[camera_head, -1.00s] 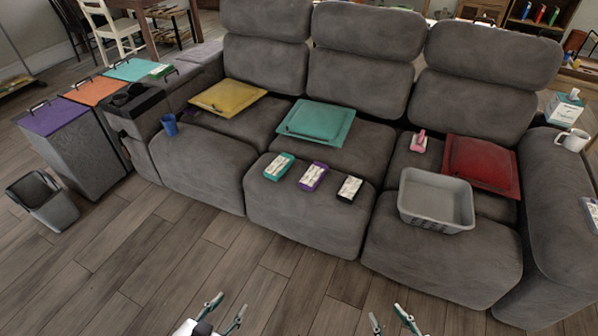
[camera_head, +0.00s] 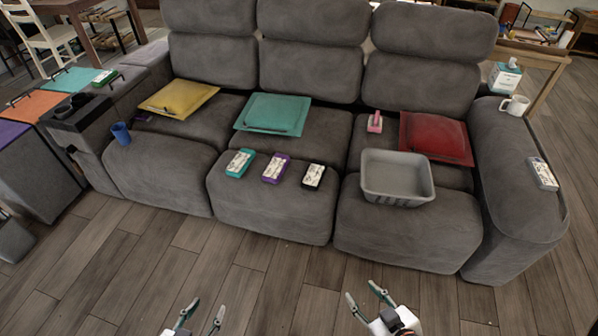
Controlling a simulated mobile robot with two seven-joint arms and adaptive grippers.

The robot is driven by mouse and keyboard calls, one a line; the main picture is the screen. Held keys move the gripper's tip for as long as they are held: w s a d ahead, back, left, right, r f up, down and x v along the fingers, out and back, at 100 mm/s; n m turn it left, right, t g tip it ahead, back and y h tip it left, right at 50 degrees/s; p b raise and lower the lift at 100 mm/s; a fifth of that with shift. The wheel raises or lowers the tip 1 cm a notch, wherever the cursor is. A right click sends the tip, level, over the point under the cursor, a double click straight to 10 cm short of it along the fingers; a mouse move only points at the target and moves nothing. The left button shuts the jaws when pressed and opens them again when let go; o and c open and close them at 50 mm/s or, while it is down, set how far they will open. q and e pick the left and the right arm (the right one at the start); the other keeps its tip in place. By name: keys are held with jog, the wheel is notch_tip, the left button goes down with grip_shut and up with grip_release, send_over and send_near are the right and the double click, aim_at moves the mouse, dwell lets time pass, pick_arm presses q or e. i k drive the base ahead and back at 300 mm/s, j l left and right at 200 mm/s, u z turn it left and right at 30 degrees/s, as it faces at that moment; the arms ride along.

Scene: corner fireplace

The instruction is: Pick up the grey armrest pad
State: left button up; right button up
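A small grey pad with a white face (camera_head: 543,174) lies on the sofa's right armrest (camera_head: 505,150), near its outer front side; I take it for the grey armrest pad. My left gripper (camera_head: 205,313) is open and empty over the floor at the bottom of the head view. My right gripper (camera_head: 363,292) is open and empty over the floor in front of the sofa's right seat, well to the left of the grey pad and nearer to me. Nothing covers the pad.
A grey basket (camera_head: 397,180) sits on the right seat. Teal (camera_head: 240,163), purple (camera_head: 275,168) and black (camera_head: 314,176) pads lie on the middle seat. The wooden floor (camera_head: 260,265) before the sofa is clear.

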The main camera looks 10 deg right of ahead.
aim_at(543, 177)
jog(key=z, duration=1.85)
jog(key=i+l, duration=2.9)
jog(key=l, duration=0.2)
